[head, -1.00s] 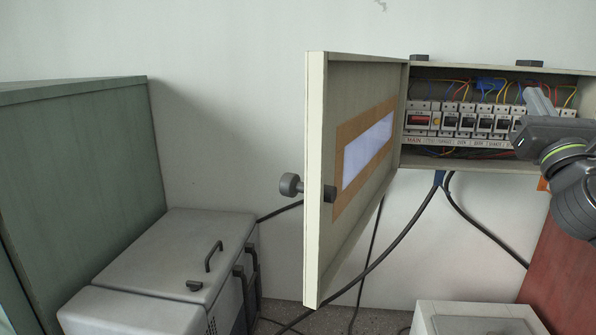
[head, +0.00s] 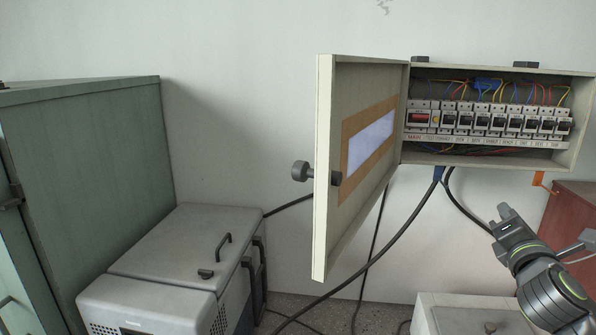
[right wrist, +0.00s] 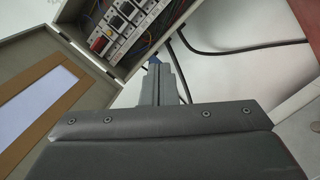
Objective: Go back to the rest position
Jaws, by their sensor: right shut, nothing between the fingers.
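My right gripper (head: 504,214) is below the open breaker box (head: 478,158) in the head view, apart from it. Its fingers are shut with nothing between them. In the right wrist view the closed fingers (right wrist: 166,85) point up toward the box. The breaker row (head: 488,120) is in full view, with a red switch at its left end. The box door (head: 350,225) hangs open on the left. My left gripper is in neither view.
A grey cooler (head: 165,265) stands at lower left beside a green cabinet (head: 90,150). Black cables (head: 405,235) hang below the box. A pale box (head: 465,302) and a red-brown surface (head: 572,215) are at lower right. An orange tag (head: 539,179) hangs under the breaker box.

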